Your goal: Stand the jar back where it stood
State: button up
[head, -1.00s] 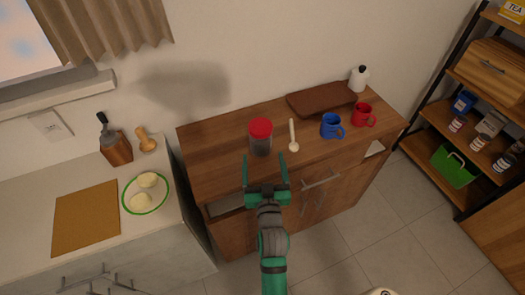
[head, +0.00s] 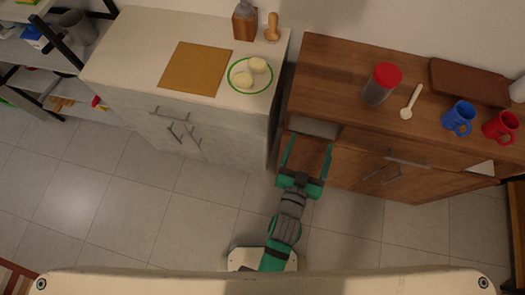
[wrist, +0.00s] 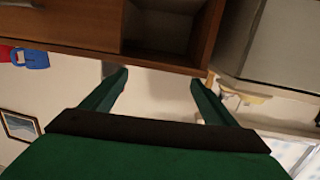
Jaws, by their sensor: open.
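The jar (head: 377,90) has a red lid and a see-through grey body. It stands upright on the wooden sideboard (head: 325,70), left of a white spoon. My gripper (head: 308,142) is open and empty, in front of the sideboard's left end and well apart from the jar. In the wrist view, the open green fingers (wrist: 158,82) have nothing between them. The sideboard's underside or front with an open compartment (wrist: 160,25) shows above them. The jar is not visible in the wrist view.
A white spoon (head: 411,102), a blue mug (head: 458,118), a red mug (head: 501,127) and a brown tray (head: 465,82) are on the sideboard right of the jar. A white counter (head: 130,60) stands to the left with a cutting board (head: 195,68) and a green-rimmed plate (head: 235,88). The floor in front is clear.

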jog(key=s+a+n+y, duration=0.1)
jog(key=s+a+y, duration=0.1)
jog(key=s+a, duration=0.5)
jog(key=s+a+r+n+y, duration=0.1)
jog(key=s+a+n+y, duration=0.1)
jog(key=s+a, duration=0.5)
jog(key=shift+s+n+g+y, duration=0.3)
jog(key=shift+s+y, duration=0.5)
jog(key=shift+s, duration=1.65)
jog(key=shift+a, duration=0.1)
